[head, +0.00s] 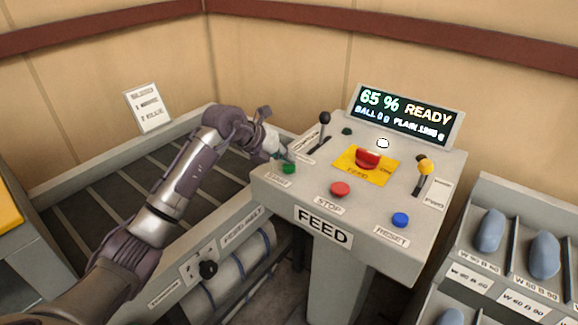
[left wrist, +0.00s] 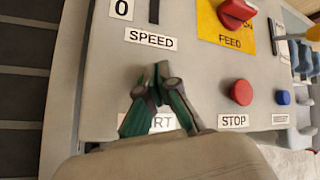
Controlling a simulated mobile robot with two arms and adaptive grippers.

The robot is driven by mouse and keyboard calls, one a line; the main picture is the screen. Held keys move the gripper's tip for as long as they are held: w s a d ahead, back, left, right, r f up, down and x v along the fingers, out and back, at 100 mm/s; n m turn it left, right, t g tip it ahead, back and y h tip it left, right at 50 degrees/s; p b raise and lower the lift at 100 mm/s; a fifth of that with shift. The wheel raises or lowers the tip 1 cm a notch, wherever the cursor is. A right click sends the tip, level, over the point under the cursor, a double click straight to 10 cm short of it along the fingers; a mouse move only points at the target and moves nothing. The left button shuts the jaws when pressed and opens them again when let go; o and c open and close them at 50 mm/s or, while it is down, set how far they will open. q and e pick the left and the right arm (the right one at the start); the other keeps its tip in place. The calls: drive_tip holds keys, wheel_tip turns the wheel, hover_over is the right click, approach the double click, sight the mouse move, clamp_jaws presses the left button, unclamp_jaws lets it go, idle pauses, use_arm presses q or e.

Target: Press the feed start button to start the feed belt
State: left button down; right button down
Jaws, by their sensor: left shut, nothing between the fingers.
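The green start button (head: 289,168) sits at the left front corner of the grey feed panel (head: 262,190). My left gripper (head: 286,155) is shut and empty, with its fingertips right by the button; I cannot tell whether they touch it. In the left wrist view the shut fingertips (left wrist: 160,75) point at the panel below the SPEED label (left wrist: 151,39). The fingers cover most of the START label (left wrist: 162,122), and the button is hidden there. My right gripper is not in view.
Beside the button are a red stop button (head: 340,189), a blue reset button (head: 400,220), a black speed lever (head: 325,119), a red emergency knob (head: 367,159) and a yellow-topped lever (head: 425,167). The display (head: 405,115) reads 65 % READY. A dark belt (head: 90,200) lies left.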

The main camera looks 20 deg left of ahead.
sight(287, 166)
use_arm(q)
drive_tip(key=shift+f, duration=0.55)
idle(0.6)
drive_tip(key=shift+r, duration=0.15)
drive_tip(key=shift+r+p, duration=0.45)
drive_tip(key=shift+r, duration=0.35)
drive_tip(key=shift+r+p, duration=1.8)
drive_tip(key=shift+r, duration=0.8)
drive_tip(key=shift+f, duration=0.1)
